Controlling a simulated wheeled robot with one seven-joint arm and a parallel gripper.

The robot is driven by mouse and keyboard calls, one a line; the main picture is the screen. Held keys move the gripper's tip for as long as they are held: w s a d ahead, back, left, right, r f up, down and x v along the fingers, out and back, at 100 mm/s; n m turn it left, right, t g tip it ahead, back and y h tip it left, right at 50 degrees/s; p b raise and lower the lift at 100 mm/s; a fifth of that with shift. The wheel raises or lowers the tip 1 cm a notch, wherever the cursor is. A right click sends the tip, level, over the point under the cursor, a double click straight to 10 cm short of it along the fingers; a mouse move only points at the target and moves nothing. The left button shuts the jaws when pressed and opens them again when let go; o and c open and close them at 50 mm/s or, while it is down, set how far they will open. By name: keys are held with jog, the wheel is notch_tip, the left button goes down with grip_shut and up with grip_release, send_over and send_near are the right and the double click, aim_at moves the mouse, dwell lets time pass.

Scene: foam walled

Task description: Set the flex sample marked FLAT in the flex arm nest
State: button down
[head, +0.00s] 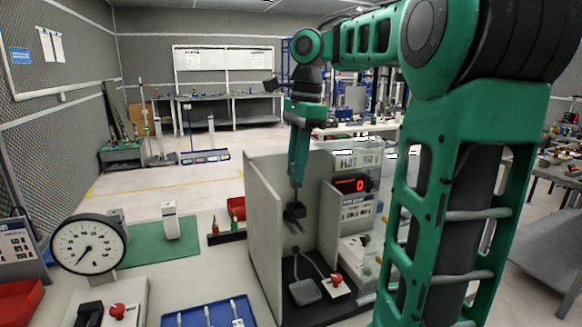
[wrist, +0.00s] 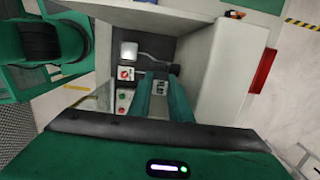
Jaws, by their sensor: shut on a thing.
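My gripper (head: 294,212) points down inside a grey foam-walled booth, above its dark floor. It is shut on a small pale piece, which looks like a flex sample (wrist: 160,88) between the fingers in the wrist view. Its marking is too small to read. Most of the sample is hidden by the fingers in the head view. On the booth floor lies a grey square pad (head: 305,291) with a curved bar or cable; it also shows in the wrist view (wrist: 128,50). I cannot tell which part is the nest. A sign (head: 358,160) on the booth seems to read FLAT.
The booth's left wall (head: 264,235) stands close beside my gripper. A red display (head: 350,184) shows 0. A red button (head: 336,280) sits right of the pad. A blue tray (head: 240,304) with several pale pieces, a dial gauge (head: 88,244) and a green mat (head: 145,245) lie left.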

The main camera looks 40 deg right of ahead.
aim_at(297, 187)
jog(key=shift+f, duration=0.1)
jog(key=shift+s+f, duration=0.1)
jog(key=shift+f, duration=1.95)
jog(key=shift+f, duration=1.25)
jog(key=c, duration=1.5)
grip_release()
jog(key=shift+c, duration=0.2)
jog(key=shift+r, duration=0.1)
